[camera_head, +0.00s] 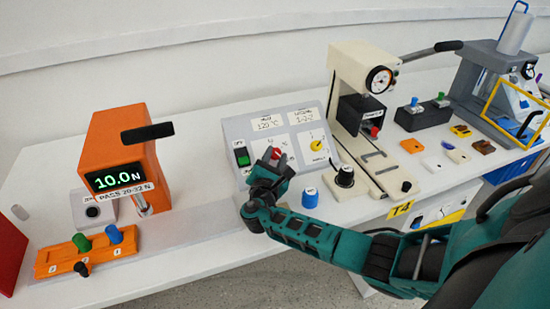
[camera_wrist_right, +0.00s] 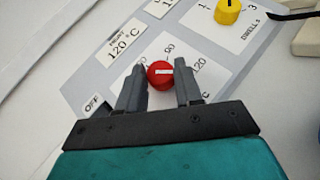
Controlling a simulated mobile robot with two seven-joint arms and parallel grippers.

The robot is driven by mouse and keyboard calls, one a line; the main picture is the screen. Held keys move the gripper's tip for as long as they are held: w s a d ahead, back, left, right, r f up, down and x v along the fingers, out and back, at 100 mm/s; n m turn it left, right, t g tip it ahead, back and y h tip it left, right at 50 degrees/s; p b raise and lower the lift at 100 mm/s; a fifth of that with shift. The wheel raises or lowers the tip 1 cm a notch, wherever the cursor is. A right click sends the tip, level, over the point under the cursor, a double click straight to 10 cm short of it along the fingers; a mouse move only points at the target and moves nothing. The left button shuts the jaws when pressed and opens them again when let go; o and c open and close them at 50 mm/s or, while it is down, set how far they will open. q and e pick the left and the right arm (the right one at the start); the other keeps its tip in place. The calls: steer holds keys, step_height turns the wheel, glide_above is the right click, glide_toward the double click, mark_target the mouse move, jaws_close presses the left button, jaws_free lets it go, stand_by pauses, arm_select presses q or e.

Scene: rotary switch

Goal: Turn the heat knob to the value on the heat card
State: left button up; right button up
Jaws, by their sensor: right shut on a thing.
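The red heat knob (camera_wrist_right: 159,75) sits on the pale control panel (camera_head: 232,130), with a white mark on its top. In the wrist view, scale numbers 90 and 120 and a °C sign are beside it. The heat card (camera_wrist_right: 124,38) reads 120 °C; it also shows in the head view (camera_head: 267,123). My right gripper (camera_wrist_right: 160,88) is at the knob, one finger on each side, shut on it. In the head view, my right gripper (camera_head: 270,167) hides part of the panel around the knob. My left gripper is not in view.
A yellow dwell knob (camera_wrist_right: 228,10) is on the same panel, right of the heat knob. A green switch (camera_head: 242,157) is at the panel's left. A blue-topped knob (camera_head: 310,198) stands in front. A cream press (camera_head: 352,60) stands right, an orange tester (camera_head: 110,140) left.

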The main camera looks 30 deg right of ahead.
steer(key=o, duration=1)
steer(key=shift+s+a+f, duration=0.1)
steer(key=shift+a+f, duration=0.1)
steer(key=shift+a, duration=0.05)
steer(key=shift+o, duration=0.2)
steer(key=shift+d, duration=0.3)
steer(key=shift+a, duration=0.1)
steer(key=v, duration=1.2)
steer(key=shift+s+a, duration=0.2)
steer(key=shift+a, duration=0.05)
